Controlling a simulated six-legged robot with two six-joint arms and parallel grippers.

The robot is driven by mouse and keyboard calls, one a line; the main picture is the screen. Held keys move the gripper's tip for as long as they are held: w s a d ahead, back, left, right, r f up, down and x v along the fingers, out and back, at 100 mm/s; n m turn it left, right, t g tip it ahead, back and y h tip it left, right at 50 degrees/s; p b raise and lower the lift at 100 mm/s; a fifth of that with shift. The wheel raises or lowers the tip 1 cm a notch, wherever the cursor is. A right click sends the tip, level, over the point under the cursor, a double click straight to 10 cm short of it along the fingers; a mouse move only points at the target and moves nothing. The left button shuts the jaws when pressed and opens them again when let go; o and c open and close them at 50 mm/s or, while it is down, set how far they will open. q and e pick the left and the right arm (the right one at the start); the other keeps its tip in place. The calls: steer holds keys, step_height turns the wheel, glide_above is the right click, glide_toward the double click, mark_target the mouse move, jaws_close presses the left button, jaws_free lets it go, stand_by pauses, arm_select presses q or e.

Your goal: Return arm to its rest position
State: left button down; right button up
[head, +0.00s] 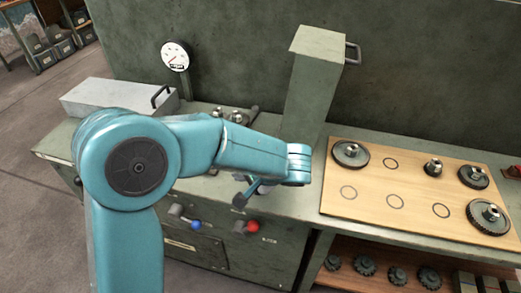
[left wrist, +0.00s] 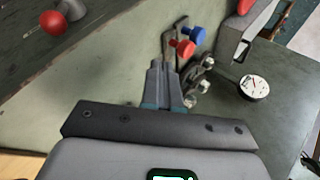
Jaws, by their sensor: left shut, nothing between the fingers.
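My left arm reaches in from the left in the head view. Its gripper (head: 246,190) hangs over the front part of the green bench (head: 285,205), left of the wooden board, and is partly hidden by the wrist. In the left wrist view the two grey fingers (left wrist: 165,78) are together with nothing between them. My right gripper is in neither view.
A wooden board (head: 365,222) with gears and drawn circles lies to the right. A tall green box (head: 312,85) stands behind the gripper. A gauge (head: 175,56) and grey case (head: 110,98) are further left. Red (head: 252,227) and blue (head: 196,225) knobs are on the bench front.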

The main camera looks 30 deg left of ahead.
arm_select(q)
steer(key=s+d+f+h, duration=0.1)
steer(key=f, duration=0.2)
steer(key=s+d+f+g+h, duration=0.1)
steer(key=f, duration=0.2)
steer(key=s+d+f+m+h, duration=0.1)
steer(key=f, duration=0.2)
steer(key=shift+s+d+g, duration=0.3)
steer(key=shift+g, duration=0.1)
steer(key=s+d+f+n+h+p, duration=0.1)
steer(key=s+d+f+n+h, duration=0.2)
steer(key=f, duration=0.6)
steer(key=s+d+f+n+h+p, duration=0.1)
steer(key=s+d+f+n+h, duration=0.1)
steer(key=s+d+f+h, duration=0.4)
steer(key=s+d+f, duration=0.2)
steer(key=s+f, duration=0.1)
steer(key=s, duration=0.1)
steer(key=shift+s+d+n+h, duration=0.25)
steer(key=shift+d+n+h, duration=0.15)
